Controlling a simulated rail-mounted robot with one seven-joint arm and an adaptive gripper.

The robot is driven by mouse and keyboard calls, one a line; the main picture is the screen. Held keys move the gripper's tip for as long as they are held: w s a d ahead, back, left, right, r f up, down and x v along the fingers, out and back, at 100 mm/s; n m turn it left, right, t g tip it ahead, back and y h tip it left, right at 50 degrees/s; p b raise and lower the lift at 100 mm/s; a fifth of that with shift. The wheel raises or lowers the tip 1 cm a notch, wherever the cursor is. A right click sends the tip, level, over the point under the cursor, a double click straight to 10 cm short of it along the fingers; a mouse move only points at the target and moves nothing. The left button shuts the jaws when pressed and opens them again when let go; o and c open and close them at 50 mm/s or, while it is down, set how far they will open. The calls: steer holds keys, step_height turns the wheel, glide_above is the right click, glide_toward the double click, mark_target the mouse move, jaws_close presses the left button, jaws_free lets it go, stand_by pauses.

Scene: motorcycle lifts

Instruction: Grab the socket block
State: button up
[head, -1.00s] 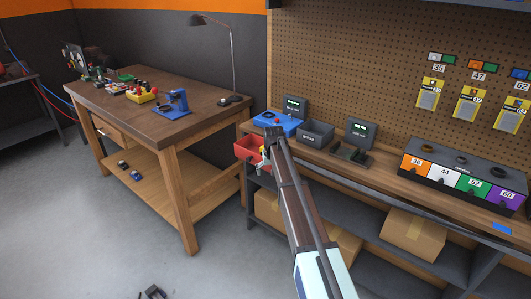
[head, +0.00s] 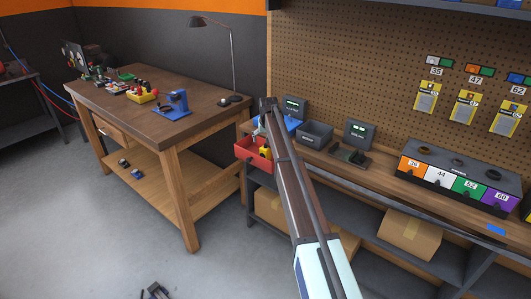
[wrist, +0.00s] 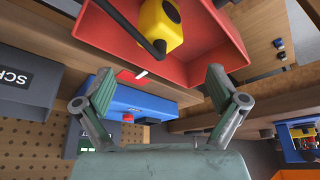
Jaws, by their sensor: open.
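A yellow block (wrist: 162,25) with a dark round opening lies in a red bin (wrist: 215,40) in the wrist view; I take it for the socket block, though no label on it is readable. A black stub sticks out at its lower edge. In the head view it is a small yellow patch (head: 267,153) in the red bin (head: 250,150), partly behind my arm. My gripper (wrist: 160,76) is open and empty, its fingers spread below the bin's near rim in the wrist picture, apart from the block. In the head view my arm mostly hides the gripper.
A long coloured numbered unit (head: 455,183) with round openings is farther right. A wooden table (head: 150,110) is at left.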

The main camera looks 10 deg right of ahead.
mark_target(265, 147)
steer(key=shift+s+p+x, duration=0.2)
steer(key=shift+p+x, duration=1.35)
steer(key=shift+x, duration=2.45)
steer(key=c, duration=1.5)
